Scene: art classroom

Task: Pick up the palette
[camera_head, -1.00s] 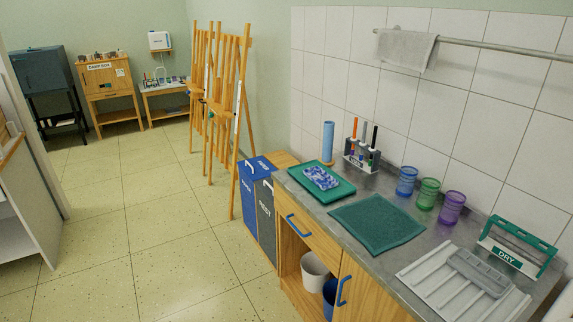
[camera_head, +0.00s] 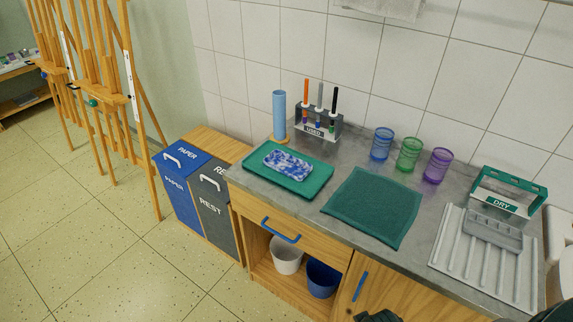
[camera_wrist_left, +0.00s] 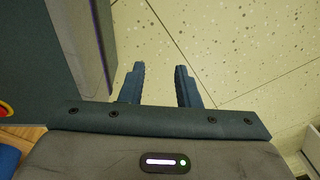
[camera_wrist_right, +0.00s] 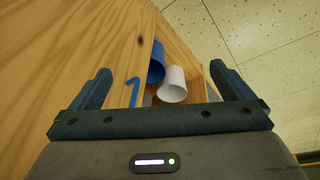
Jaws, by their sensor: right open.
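A blue-and-white mottled slab (camera_head: 288,165), which may be the palette, lies flat on a green tray (camera_head: 310,187) at the left end of the counter. I cannot tell for certain that it is the palette. My right gripper (camera_wrist_right: 163,85) is open and empty in the right wrist view, in front of the wooden cabinet. A dark part of it seems to show at the bottom edge of the head view. My left gripper (camera_wrist_left: 158,70) has its fingers apart with only floor between them. It is out of the head view.
A green cloth (camera_head: 373,207) lies beside the tray. A blue roll (camera_head: 280,112), a brush rack (camera_head: 318,125) and blue, green and purple cups (camera_head: 409,153) stand along the wall. A drying rack (camera_head: 485,255) is at the right. Bins (camera_head: 212,207) and easels (camera_head: 100,80) stand left.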

